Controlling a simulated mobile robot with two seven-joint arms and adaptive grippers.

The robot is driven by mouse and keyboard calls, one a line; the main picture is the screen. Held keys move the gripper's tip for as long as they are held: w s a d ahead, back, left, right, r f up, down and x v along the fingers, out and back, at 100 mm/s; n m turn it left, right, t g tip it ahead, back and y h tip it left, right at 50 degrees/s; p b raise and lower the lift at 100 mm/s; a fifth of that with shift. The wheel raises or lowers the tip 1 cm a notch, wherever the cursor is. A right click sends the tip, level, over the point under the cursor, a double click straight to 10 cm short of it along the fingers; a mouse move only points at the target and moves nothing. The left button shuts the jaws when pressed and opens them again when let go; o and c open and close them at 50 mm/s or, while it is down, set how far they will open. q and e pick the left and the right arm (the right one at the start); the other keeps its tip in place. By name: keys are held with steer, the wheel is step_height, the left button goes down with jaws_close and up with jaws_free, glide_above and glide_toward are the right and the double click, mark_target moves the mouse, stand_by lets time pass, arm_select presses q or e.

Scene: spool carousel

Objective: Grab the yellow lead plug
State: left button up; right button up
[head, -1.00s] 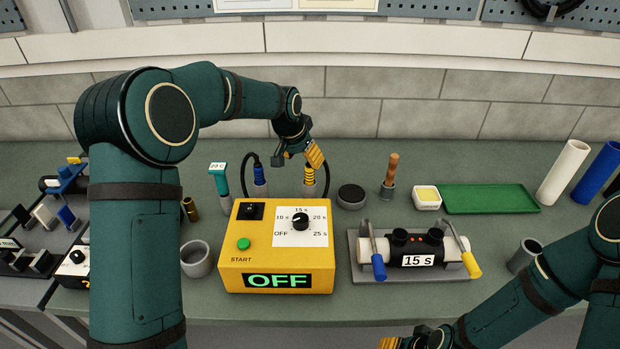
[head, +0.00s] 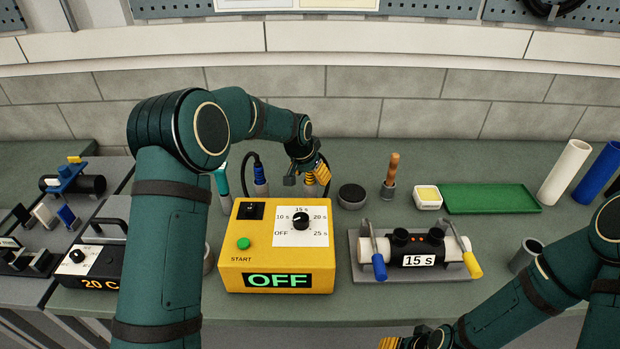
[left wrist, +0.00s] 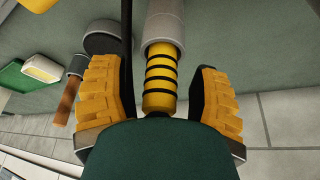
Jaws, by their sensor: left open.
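The yellow lead plug (left wrist: 160,82), ringed with black bands, sits in a grey holder (left wrist: 163,25) in the left wrist view. In the head view the plug (head: 309,178) shows behind the yellow box, partly covered by my left gripper. My left gripper (head: 308,178) is open at the plug. In the left wrist view its yellow-padded fingers (left wrist: 160,95) stand on either side of the plug, with a gap on both sides. My right gripper (head: 412,342) is low at the bottom edge of the head view, cut off, and its jaws cannot be made out.
A blue plug (head: 260,173) stands in its own holder just left of the yellow one. The yellow control box (head: 230,262) reads OFF. A black round tin (head: 351,194), a wooden-handled tool (head: 391,170) and a green tray (head: 490,198) lie to the right.

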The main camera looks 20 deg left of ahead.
arm_select(q)
jaws_close()
steer(key=shift+r, duration=0.1)
